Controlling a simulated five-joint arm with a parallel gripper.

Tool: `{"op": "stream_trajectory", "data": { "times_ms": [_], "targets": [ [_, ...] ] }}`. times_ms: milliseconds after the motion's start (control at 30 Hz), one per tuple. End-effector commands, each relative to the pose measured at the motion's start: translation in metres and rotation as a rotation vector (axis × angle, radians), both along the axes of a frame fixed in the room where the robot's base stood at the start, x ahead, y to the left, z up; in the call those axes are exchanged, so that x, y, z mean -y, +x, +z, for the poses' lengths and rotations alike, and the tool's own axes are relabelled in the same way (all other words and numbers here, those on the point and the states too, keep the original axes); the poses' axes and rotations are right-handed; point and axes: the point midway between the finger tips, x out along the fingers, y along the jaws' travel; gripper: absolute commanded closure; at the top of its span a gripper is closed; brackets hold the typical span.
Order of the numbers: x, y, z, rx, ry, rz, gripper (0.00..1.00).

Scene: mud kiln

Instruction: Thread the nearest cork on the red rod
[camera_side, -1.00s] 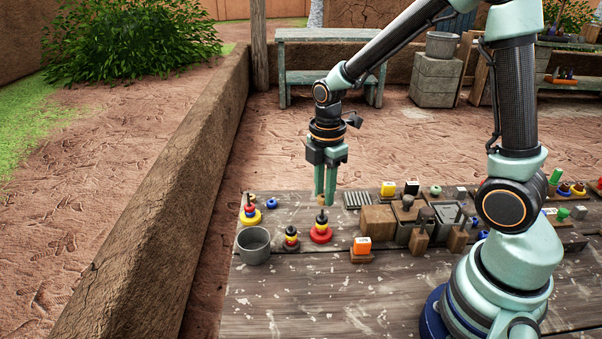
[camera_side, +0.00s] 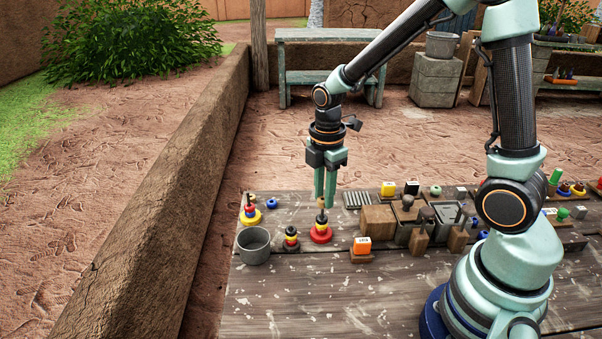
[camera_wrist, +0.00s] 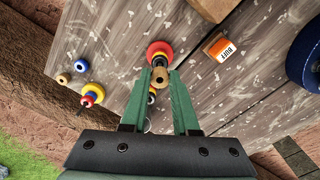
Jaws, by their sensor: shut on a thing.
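My gripper (camera_side: 325,203) points down and is shut on a small tan cork (camera_wrist: 160,76), holding it between the fingertips. The cork also shows in the side view (camera_side: 321,203). Right below it stands the red-based rod (camera_side: 320,236) with yellow and black rings on it; in the wrist view its red base (camera_wrist: 160,49) shows just beyond the cork. The cork lines up closely with the top of this rod in the side view. I cannot tell whether the rod tip is inside the cork's hole.
A dark-based stack (camera_side: 291,240) and a grey cup (camera_side: 253,245) stand to the left. A yellow-based stack (camera_side: 250,217) and a loose blue ring (camera_side: 272,203) lie farther back. An orange block (camera_side: 362,245) and wooden boxes are to the right. The front table is clear.

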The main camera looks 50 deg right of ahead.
Motion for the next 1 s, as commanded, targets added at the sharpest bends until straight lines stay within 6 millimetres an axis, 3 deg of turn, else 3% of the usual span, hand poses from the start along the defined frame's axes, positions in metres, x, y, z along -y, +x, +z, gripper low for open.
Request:
{"op": "stream_trajectory", "data": {
  "times_ms": [1000],
  "targets": [
    [0.000, 0.000, -0.011, -0.001, 0.000, 0.000, 1.00]
  ]
}}
